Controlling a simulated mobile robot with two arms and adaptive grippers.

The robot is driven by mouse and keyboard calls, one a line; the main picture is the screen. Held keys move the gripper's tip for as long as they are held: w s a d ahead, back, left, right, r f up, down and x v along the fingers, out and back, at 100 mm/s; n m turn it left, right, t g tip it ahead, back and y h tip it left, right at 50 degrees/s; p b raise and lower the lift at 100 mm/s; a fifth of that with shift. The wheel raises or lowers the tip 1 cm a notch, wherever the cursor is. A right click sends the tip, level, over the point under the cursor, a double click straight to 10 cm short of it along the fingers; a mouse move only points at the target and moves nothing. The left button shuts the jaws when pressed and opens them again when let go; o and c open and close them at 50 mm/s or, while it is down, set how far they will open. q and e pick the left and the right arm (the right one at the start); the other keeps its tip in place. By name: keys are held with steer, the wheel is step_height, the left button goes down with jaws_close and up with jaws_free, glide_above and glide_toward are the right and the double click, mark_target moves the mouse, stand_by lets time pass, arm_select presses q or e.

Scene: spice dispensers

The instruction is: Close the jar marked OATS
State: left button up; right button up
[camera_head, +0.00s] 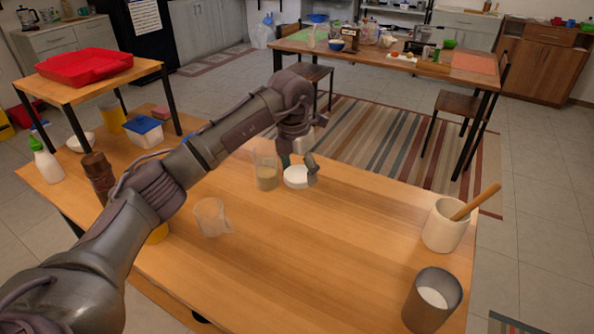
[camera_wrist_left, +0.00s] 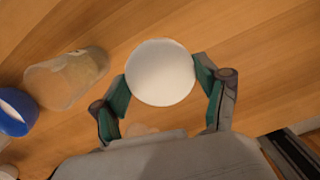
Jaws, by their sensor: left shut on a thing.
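A clear jar (camera_head: 266,174) with beige contents stands uncovered on the wooden table. No OATS marking is readable on it. My left gripper (camera_head: 299,169) is just right of this jar and shut on a round white lid (camera_head: 296,179). In the left wrist view the lid (camera_wrist_left: 160,72) sits between the two green-padded fingers, and the clear jar (camera_wrist_left: 68,78) is to its left, apart from it. I cannot tell whether the lid touches the table. My right gripper is not in view.
A clear measuring cup (camera_head: 211,217) stands nearer on the table. A white crock (camera_head: 441,229) with a wooden utensil and a dark canister (camera_head: 424,311) stand at the right. A blue lid (camera_wrist_left: 14,112) shows at the wrist view's left edge. The table's middle is clear.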

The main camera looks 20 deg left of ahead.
arm_select(q)
steer(key=s+d+f+m+g, duration=0.1)
steer(key=s+d+f+m, duration=0.1)
steer(key=s+m, duration=1)
steer(key=s+d+f+m+g, duration=0.1)
steer(key=s+d+m, duration=0.4)
steer(key=s+m, duration=0.7)
steer(key=f+m, duration=0.1)
steer(key=m, duration=0.7)
steer(key=shift+s+m+g, duration=0.3)
steer(key=shift+m+g, duration=0.1)
